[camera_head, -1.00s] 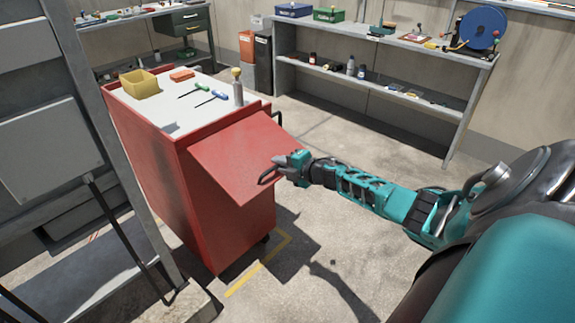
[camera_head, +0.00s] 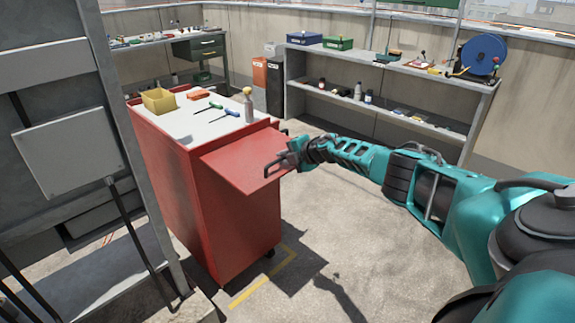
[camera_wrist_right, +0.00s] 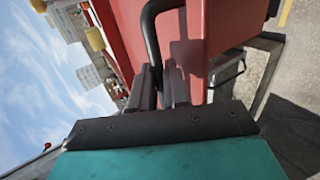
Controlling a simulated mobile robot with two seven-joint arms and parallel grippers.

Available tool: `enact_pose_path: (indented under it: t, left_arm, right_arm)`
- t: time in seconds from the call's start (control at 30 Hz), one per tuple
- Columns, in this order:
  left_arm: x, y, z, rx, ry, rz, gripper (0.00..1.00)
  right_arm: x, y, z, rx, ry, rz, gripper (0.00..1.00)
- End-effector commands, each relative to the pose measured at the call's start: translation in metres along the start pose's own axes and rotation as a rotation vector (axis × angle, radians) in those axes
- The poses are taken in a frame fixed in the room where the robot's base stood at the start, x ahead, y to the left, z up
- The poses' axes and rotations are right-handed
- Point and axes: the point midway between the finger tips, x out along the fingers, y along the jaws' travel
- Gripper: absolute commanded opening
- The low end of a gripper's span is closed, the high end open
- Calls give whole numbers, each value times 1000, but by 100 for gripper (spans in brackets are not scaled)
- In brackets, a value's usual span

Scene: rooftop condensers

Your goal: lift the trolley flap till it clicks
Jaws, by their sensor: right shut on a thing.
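The red trolley (camera_head: 205,215) stands left of centre, its pale top holding several things. Its red flap (camera_head: 243,158) sticks out from the right side, close to level with the top, sloping down slightly at the outer edge. My right gripper (camera_head: 283,164) is shut on the dark handle (camera_head: 270,167) at the flap's outer edge. In the right wrist view the dark bar of the handle (camera_wrist_right: 150,35) runs down to the fingers (camera_wrist_right: 160,88), beside the red flap (camera_wrist_right: 222,35). The flap's underside and any catch are hidden. My left gripper is not in view.
A grey metal frame (camera_head: 130,150) stands close at left. A shelf bench (camera_head: 395,75) is behind; the floor between is clear.

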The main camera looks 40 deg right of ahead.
Motion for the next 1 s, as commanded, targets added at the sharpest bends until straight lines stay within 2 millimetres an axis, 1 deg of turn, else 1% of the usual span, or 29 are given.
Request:
enact_pose_path:
  t: [0.03, 0.17, 0.5, 0.87, 0.9, 1.0]
  left_arm:
    - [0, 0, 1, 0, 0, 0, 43]
    - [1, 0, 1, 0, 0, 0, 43]
    - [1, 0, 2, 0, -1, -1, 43]
    - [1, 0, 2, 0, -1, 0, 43]
    - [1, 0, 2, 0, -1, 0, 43]
    - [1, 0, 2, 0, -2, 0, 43]
  right_arm:
    - [3, 9, -1, 0, -2, 6, 0]
    - [5, 13, 1, 0, -2, -9, 0]
    - [7, 18, 2, -2, 2, -25, 0]
    - [8, 19, 1, -3, 5, -23, 0]
    - [8, 19, 1, -2, 5, -23, 19]
    - [8, 18, 1, -2, 6, -25, 28]
